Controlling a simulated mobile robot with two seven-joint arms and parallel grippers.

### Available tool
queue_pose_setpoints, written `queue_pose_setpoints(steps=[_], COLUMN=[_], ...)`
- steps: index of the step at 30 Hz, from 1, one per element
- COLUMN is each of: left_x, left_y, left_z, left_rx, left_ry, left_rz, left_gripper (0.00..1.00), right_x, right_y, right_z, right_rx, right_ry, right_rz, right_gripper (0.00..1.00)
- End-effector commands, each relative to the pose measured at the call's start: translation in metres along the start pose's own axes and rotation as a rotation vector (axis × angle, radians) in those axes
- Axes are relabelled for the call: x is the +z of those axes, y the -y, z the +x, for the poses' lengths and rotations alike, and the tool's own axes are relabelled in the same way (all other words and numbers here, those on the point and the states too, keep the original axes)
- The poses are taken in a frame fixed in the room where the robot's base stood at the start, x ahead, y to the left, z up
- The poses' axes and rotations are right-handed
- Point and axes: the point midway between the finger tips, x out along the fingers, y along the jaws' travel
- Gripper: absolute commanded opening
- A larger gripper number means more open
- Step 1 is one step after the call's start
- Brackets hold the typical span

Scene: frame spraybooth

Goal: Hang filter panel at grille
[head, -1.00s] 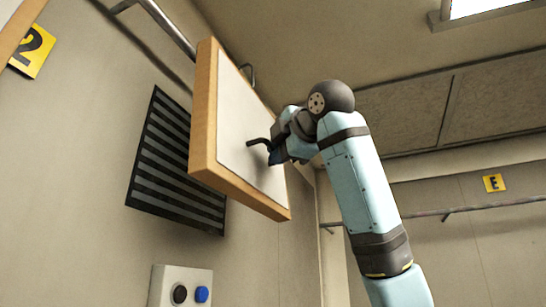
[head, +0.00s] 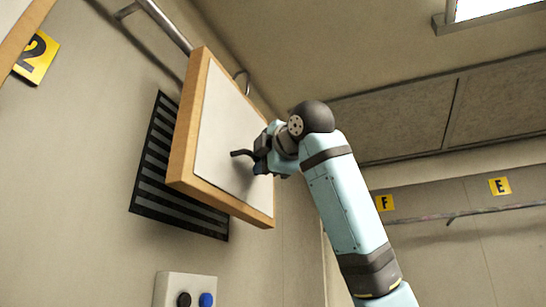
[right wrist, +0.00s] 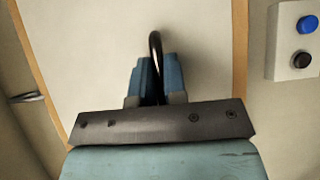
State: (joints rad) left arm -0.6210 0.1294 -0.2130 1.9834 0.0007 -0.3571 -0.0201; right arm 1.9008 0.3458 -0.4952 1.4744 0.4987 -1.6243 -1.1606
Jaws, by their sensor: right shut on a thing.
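The filter panel (head: 225,140) is a white board in a wooden frame, held tilted in front of the wall. Its dark handle (head: 243,153) sticks out from the white face. My right gripper (head: 259,158) is shut on this handle; in the right wrist view the blue fingers (right wrist: 157,80) close around the black loop (right wrist: 155,55). The grille (head: 170,170), dark with grey slats, is on the wall behind the panel and partly hidden by it. A metal rail (head: 165,25) runs along the wall above, and a hook (head: 242,78) shows beside the panel's top edge. My left gripper is out of view.
A switch box (head: 185,287) with a black and a blue button is on the wall below the grille. A yellow "2" sign (head: 36,57) is at the upper left. Another wall with a rail (head: 470,211) and signs F and E stands at the right.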

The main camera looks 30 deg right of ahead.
Motion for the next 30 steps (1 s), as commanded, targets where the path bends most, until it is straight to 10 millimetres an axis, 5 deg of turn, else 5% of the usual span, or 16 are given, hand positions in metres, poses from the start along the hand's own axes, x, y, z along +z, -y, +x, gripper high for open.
queue_pose_setpoints(steps=[19, 30], left_x=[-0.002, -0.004], left_y=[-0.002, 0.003], left_z=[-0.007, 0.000], left_rx=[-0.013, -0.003], left_ry=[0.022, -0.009], left_rz=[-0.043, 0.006], left_gripper=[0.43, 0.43], right_x=[-0.030, -0.029], right_y=[-0.003, 0.024], right_z=[0.040, 0.040], right_rx=[0.001, 0.002], right_ry=[-0.002, -0.001], right_rz=[0.001, 0.000], right_gripper=[0.00, 0.00])
